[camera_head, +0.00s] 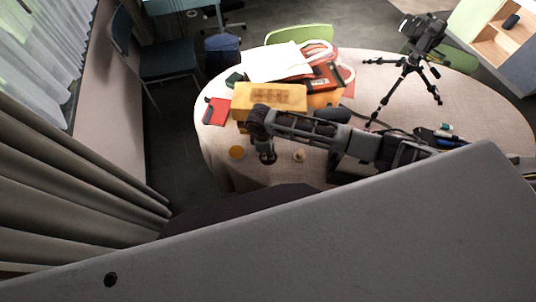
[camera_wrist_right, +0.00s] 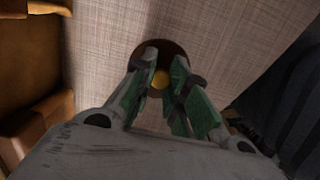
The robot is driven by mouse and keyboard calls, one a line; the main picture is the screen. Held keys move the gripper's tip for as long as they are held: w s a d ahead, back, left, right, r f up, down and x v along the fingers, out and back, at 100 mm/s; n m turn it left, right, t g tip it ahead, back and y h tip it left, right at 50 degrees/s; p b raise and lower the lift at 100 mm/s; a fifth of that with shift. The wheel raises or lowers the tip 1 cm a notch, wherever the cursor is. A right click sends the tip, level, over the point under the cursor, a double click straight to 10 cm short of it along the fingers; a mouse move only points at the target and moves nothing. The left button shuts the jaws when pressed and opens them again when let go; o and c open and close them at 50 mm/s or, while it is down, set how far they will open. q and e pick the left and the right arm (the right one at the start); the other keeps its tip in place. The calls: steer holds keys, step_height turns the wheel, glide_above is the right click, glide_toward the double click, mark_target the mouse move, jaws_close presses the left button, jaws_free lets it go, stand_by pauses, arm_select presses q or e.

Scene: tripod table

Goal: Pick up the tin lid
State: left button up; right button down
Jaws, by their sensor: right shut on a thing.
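The tin lid (camera_wrist_right: 166,51) is a dark brown disc with a small golden knob, seen between the fingers in the right wrist view. My right gripper (camera_wrist_right: 160,82) is shut on it, with the green-padded fingertips on either side of the knob. In the head view my right gripper (camera_head: 267,157) points down near the table's front edge, and the lid is mostly hidden beneath it. I cannot tell whether the lid is clear of the surface. My left gripper is not in view.
A yellow box-like thing (camera_head: 270,97) stands behind the gripper. A small orange round thing (camera_head: 237,152) and a small pale thing (camera_head: 299,155) flank it. A red booklet (camera_head: 216,111), papers (camera_head: 275,63) and a tripod with a camera (camera_head: 408,75) stand farther back on the table (camera_head: 470,97).

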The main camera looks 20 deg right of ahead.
steer(key=shift+r, duration=0.1)
step_height(320, 180, up, 10)
stand_by(0.6)
steer(key=shift+w, duration=0.1)
stand_by(0.5)
